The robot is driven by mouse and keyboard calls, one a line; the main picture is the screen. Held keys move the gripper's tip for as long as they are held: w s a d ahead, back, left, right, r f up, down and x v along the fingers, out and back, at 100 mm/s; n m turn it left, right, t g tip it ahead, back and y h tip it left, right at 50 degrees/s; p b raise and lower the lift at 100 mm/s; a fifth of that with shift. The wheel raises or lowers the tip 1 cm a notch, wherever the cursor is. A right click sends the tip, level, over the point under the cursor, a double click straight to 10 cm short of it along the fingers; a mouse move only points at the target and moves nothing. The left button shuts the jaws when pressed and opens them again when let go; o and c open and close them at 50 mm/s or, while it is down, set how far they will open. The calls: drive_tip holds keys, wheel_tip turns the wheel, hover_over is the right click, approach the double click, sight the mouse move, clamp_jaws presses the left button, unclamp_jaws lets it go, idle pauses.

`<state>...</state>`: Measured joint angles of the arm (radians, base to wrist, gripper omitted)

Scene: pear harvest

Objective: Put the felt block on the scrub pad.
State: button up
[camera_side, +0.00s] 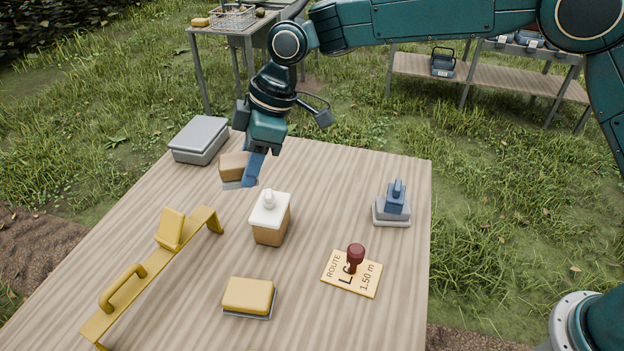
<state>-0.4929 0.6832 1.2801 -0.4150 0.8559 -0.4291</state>
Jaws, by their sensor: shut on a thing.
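The felt block (233,165), a tan block with a pale grey underside, is at the back left of the table. My gripper (250,170) points down and is shut on it; a blue finger covers its right side. How far the block is above the table is hard to tell. The scrub pad (249,295), a yellow pad with a grey-green lower layer, lies flat near the front of the table. Its top is bare. My gripper is behind it, well apart from it.
A white-topped pump dispenser (270,218) stands between gripper and pad. A yellow arched rail (150,265) runs along the left. A route card (340,280) bears a dark red knob (355,257). A blue-handled tool (393,207) and a grey box (199,139) stand farther back.

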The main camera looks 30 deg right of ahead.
drive_tip(key=s+a+r+n+g, duration=0.1)
drive_tip(key=s+a+n, duration=0.3)
drive_tip(key=s, duration=0.5)
approach(249, 291)
drive_tip(key=shift+m, duration=0.3)
drive_tip(key=x, duration=0.5)
drive_tip(key=shift+f, duration=0.25)
drive_tip(key=shift+f, duration=0.15)
drive_tip(key=o, duration=1)
drive_tip(key=v, duration=1.2)
drive_tip(key=shift+d, duration=0.15)
drive_tip(key=shift+w, duration=0.15)
